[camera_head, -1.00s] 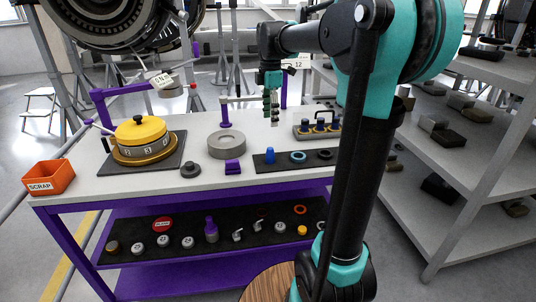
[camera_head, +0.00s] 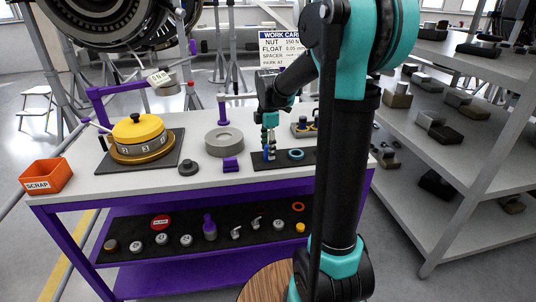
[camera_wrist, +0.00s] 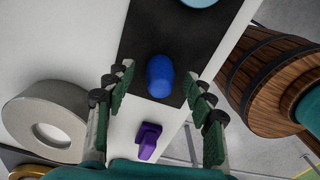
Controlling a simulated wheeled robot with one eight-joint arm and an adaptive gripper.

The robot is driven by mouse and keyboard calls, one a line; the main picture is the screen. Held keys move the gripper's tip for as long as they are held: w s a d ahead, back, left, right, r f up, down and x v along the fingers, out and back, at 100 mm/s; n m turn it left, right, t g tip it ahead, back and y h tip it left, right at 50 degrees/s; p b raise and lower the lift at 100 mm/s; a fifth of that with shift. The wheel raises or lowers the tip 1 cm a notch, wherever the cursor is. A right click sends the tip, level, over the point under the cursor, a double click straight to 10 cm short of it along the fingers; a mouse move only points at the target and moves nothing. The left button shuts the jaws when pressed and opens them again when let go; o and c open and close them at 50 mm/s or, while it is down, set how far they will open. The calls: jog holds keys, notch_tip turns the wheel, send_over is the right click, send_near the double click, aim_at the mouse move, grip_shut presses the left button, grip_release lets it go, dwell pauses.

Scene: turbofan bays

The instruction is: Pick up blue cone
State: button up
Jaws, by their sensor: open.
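The blue cone (camera_wrist: 160,76) stands on a black mat (camera_wrist: 137,36) on the white bench. In the wrist view it lies between and just beyond the tips of my open gripper (camera_wrist: 160,84), with clear room on both sides. In the head view my gripper (camera_head: 269,150) is lowered over the mat at the cone's place. There the fingers mostly cover the cone, so only a little blue shows. Whether the fingers touch it I cannot tell.
A purple block (camera_wrist: 148,140) and a grey ring (camera_wrist: 45,122) lie near the mat. A light-blue ring (camera_head: 296,154) is on the same mat. An orange scrap bin (camera_head: 46,175) and a yellow-topped round fixture (camera_head: 138,130) stand at the left. A wooden barrel (camera_wrist: 268,80) is beyond the bench edge.

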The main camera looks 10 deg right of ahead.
jog(key=shift+f, duration=0.5)
jog(key=c, duration=1.1)
jog(key=shift+o, duration=0.2)
jog(key=shift+r, duration=0.1)
